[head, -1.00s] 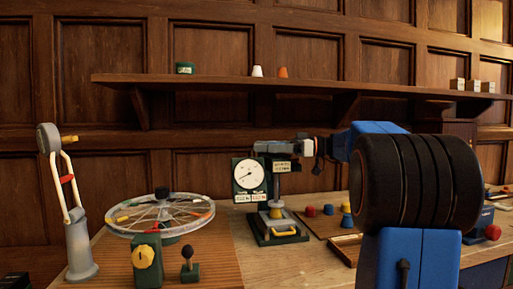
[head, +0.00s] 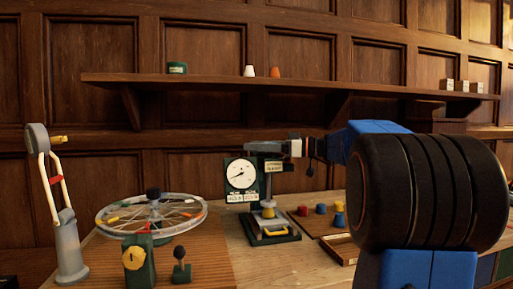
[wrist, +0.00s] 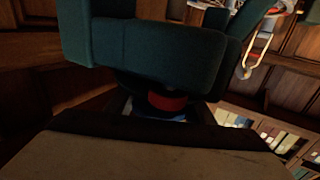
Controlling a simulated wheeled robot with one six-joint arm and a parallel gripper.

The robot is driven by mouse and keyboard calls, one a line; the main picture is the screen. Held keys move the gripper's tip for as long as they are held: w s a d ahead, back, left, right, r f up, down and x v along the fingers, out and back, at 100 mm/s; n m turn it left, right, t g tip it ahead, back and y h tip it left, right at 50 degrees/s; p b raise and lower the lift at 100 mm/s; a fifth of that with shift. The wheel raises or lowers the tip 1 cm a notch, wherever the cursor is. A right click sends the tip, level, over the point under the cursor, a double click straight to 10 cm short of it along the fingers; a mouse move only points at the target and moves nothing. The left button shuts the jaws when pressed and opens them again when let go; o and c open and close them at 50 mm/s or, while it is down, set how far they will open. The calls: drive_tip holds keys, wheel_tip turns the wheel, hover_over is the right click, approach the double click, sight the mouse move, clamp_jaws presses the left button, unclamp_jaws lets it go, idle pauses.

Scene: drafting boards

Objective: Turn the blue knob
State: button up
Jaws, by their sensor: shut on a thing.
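My gripper (head: 275,148) reaches in from the right at the top of a green stand with a white dial (head: 241,174), and partly hides it. In the wrist view a dark teal body (wrist: 150,45) fills the top. Below it, between dark fingers, are a red band (wrist: 167,102) and a little blue, which I take as the blue knob (wrist: 165,116). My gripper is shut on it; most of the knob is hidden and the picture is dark.
A spoked wheel (head: 152,214), a green box with a yellow knob (head: 134,258) and a grey upright (head: 66,240) stand at left. Red, blue and yellow pieces (head: 320,209) sit on a board right of the stand. A shelf (head: 220,82) runs along the wall above.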

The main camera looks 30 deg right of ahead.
sight(264, 153)
drive_tip(key=m+t+h, duration=0.1)
drive_tip(key=m+h, duration=0.1)
drive_tip(key=d+m+t+h, duration=0.1)
drive_tip(key=m+t+h, duration=0.1)
drive_tip(key=h, duration=0.1)
drive_tip(key=w+m+t+h, duration=0.1)
drive_tip(key=m+t+h, duration=0.1)
drive_tip(key=h, duration=0.1)
drive_tip(key=shift+d, duration=0.25)
drive_tip(key=m+h, duration=0.1)
drive_tip(key=h, duration=0.1)
drive_tip(key=d+m+t+h, duration=0.1)
drive_tip(key=m+h, duration=0.1)
drive_tip(key=shift+w+h, duration=0.1)
drive_tip(key=shift+h, duration=0.3)
drive_tip(key=shift+d+m+h, duration=0.2)
drive_tip(key=shift+m+h, duration=0.35)
drive_tip(key=shift+h, duration=0.25)
drive_tip(key=shift+d+m+h, duration=0.2)
drive_tip(key=shift+m+h, duration=0.35)
drive_tip(key=shift+h, duration=0.25)
drive_tip(key=shift+d+m+h, duration=0.2)
drive_tip(key=shift+m+h, duration=0.2)
drive_tip(key=shift+h, duration=0.2)
drive_tip(key=o, duration=1.1)
drive_tip(key=shift+c, duration=0.2)
drive_tip(key=v, duration=1.7)
drive_tip(key=shift+s+r, duration=0.25)
drive_tip(key=shift+r, duration=0.05)
